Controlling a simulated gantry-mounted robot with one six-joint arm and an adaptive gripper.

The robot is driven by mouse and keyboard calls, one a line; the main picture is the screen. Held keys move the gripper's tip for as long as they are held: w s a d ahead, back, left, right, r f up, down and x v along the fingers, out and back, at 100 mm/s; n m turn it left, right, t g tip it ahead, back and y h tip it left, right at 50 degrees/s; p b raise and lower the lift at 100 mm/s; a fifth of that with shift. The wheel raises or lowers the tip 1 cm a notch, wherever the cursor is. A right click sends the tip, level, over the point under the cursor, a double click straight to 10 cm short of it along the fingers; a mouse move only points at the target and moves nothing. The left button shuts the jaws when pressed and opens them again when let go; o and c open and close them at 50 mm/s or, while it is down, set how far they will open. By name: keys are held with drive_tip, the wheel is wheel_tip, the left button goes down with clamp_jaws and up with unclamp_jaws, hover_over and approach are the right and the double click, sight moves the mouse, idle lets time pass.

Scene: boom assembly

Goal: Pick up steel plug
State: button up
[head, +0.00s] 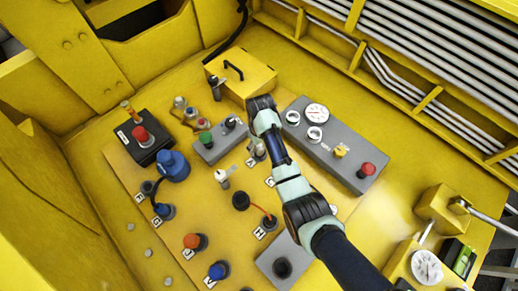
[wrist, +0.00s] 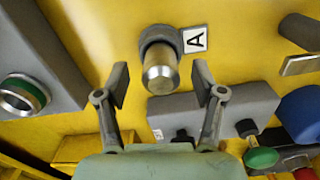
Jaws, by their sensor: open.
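The steel plug (wrist: 160,72) is a shiny metal cylinder seated in a dark round socket on the yellow panel, beside a white label A (wrist: 195,40). My gripper (wrist: 160,84) is open, with one finger on each side of the plug's end and a visible gap on both sides. Nothing is held. In the head view my arm reaches over the panel to the area by label A (head: 251,162). There my arm partly covers the gripper and plug, so they are hard to make out.
A grey box with a green-ringed socket (wrist: 22,96) stands left of my gripper in the wrist view. A low grey box (wrist: 245,103) lies to the right. The head view shows a gauge box (head: 335,140), a yellow box (head: 240,75) and a blue connector (head: 172,166) nearby.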

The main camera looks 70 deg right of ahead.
wheel_tip(320, 180, down, 2)
drive_tip(key=shift+f, duration=0.25)
clamp_jaws()
drive_tip(key=shift+w+r, duration=0.1)
wheel_tip(320, 180, up, 11)
drive_tip(key=shift+d+p, duration=0.1)
drive_tip(key=shift+p, duration=0.55)
wheel_tip(320, 180, up, 9)
drive_tip(key=p, duration=0.8)
